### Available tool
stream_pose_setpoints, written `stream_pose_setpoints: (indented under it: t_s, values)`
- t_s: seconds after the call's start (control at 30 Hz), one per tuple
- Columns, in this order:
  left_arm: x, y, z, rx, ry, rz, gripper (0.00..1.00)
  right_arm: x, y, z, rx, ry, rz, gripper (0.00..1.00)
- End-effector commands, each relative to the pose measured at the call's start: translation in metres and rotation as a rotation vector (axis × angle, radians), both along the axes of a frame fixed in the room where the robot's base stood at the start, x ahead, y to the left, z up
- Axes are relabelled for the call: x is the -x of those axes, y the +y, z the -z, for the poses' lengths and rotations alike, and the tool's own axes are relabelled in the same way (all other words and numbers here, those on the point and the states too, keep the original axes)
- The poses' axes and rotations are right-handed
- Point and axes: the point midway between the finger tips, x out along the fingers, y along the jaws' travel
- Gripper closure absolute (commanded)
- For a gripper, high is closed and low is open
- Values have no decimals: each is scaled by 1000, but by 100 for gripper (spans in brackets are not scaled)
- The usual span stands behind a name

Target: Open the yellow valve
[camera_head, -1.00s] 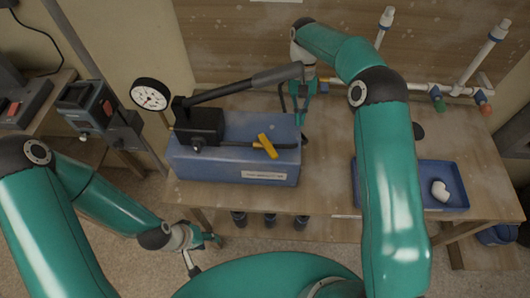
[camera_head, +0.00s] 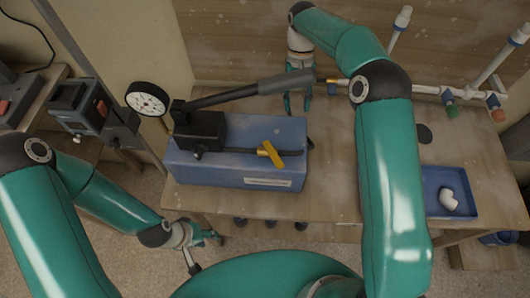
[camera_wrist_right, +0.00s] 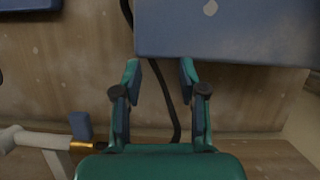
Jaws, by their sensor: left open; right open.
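The yellow valve (camera_head: 273,155) is a small yellow lever on a brass fitting at the right part of the top of the blue pump box (camera_head: 230,170). My right gripper (camera_head: 297,112) is open and empty behind the box's right end, near the tip of the black pump handle, apart from the valve. In the right wrist view the open gripper (camera_wrist_right: 160,75) points at the blue box (camera_wrist_right: 230,30), with a dark hose between and beyond its fingers; the yellow valve is not visible there. My left gripper (camera_head: 215,238) is open and empty, low in front of the table's left edge.
A pressure gauge (camera_head: 147,99) stands at the box's left. The black pump handle (camera_head: 245,90) slopes over the box. A blue tray (camera_head: 462,210) with a white elbow lies at right. Table between is clear.

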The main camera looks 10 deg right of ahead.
Motion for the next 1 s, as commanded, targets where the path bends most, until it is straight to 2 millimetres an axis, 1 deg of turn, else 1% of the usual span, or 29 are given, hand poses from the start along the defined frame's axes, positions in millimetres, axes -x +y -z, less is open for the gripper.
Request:
stream_pose_setpoints:
  t_s: [0.03,0.23,0.43,0.6,0.77,1.0]
  values:
    - [0,0,0,0,0,0,58,5,0,-12,0,-12,-1,58]
    - [2,0,-1,1,4,1,58,18,2,-43,-1,-31,-5,58]
    - [1,0,-2,0,2,1,58,11,5,-64,-8,-25,-10,58]
    - [1,0,-3,0,2,1,58,9,5,-81,-6,-24,-6,58]
    - [1,0,-4,0,2,1,58,10,5,-90,-6,-20,-6,58]
    - [1,0,-2,1,3,1,58,11,3,-86,-4,-11,-9,58]
